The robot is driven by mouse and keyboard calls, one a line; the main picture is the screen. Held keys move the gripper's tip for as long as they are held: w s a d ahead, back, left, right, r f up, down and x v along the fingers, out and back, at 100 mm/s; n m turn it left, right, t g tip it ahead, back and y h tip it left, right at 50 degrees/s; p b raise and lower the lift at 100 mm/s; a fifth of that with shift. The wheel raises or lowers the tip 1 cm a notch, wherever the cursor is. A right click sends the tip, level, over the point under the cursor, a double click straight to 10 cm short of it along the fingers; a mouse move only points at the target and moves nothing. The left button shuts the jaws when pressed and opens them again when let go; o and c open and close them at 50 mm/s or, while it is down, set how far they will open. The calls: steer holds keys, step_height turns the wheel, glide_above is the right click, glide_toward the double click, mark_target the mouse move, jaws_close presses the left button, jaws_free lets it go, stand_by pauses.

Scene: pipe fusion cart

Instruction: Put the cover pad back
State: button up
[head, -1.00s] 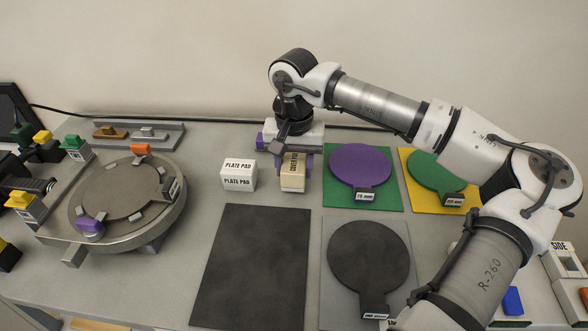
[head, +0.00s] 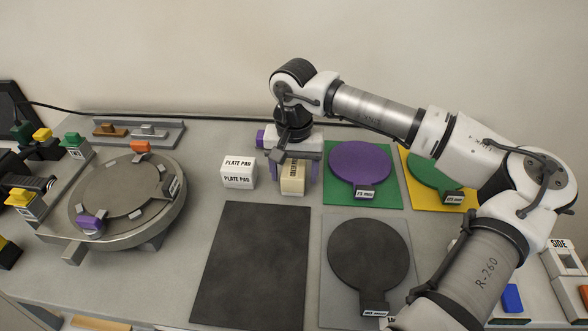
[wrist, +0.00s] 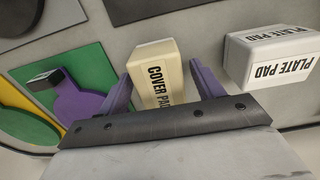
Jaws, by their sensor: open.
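The cover pad (head: 292,178) is a cream block with its name in black, resting on the grey bench just left of the green mat. In the wrist view the cover pad (wrist: 155,75) stands between the two purple fingers of my gripper (wrist: 160,85). A gap shows on each side, so the jaws are open around it and not closed on it. In the head view my gripper (head: 294,172) points down over the cover pad, partly hiding it. The white plate pad (head: 238,173) sits just left of it, and also shows in the wrist view (wrist: 268,57).
A purple disc (head: 360,163) lies on a green mat (head: 333,197) close to the right. A black mat (head: 250,265) lies in front, beside a dark disc (head: 368,255) on a grey mat. A round turntable (head: 150,225) stands at left. Bench space between turntable and plate pad is clear.

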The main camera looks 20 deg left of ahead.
mark_target(294, 167)
step_height(294, 167, up, 12)
steer(key=b, duration=0.2)
steer(key=shift+r, duration=0.2)
stand_by(0.4)
